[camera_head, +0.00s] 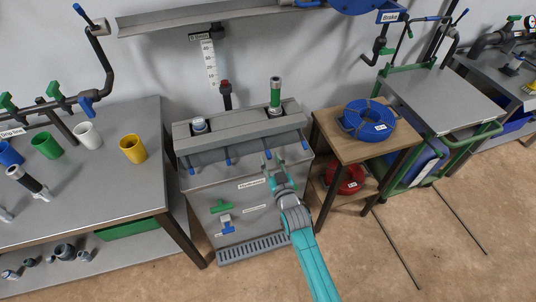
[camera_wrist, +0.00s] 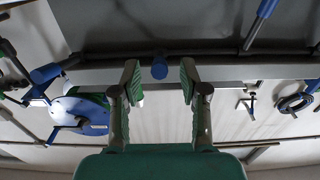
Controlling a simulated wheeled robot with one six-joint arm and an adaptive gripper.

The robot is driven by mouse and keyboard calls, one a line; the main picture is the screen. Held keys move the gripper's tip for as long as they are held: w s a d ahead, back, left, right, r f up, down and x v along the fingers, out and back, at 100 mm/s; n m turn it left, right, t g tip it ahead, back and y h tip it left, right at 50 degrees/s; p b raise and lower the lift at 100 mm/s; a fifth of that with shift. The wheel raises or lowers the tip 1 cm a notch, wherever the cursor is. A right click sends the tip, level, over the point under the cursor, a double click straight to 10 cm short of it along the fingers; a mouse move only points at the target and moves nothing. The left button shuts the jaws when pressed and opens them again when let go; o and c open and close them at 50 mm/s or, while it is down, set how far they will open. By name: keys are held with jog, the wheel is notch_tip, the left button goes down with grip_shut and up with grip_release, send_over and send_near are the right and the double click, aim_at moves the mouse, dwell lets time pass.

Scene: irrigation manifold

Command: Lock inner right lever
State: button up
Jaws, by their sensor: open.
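The grey manifold cabinet (camera_head: 205,178) stands in the middle of the head view, with several blue-tipped levers along its front. The inner right lever (camera_head: 267,154) is beside my gripper's fingertips and partly hidden by them. In the wrist view a blue lever tip (camera_wrist: 160,68) shows between the two fingers, with gaps on both sides. My gripper (camera_head: 273,161) is open and empty at the cabinet front; its green-padded fingers also show in the wrist view (camera_wrist: 159,78). The outer right lever (camera_head: 304,146) and the inner left lever (camera_head: 228,161) stand to either side.
A wooden side table (camera_head: 335,143) with a blue hose coil (camera_head: 369,120) is close on the right.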

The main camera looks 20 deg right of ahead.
aim_at(266, 146)
jog(key=shift+w, duration=1.45)
grip_shut()
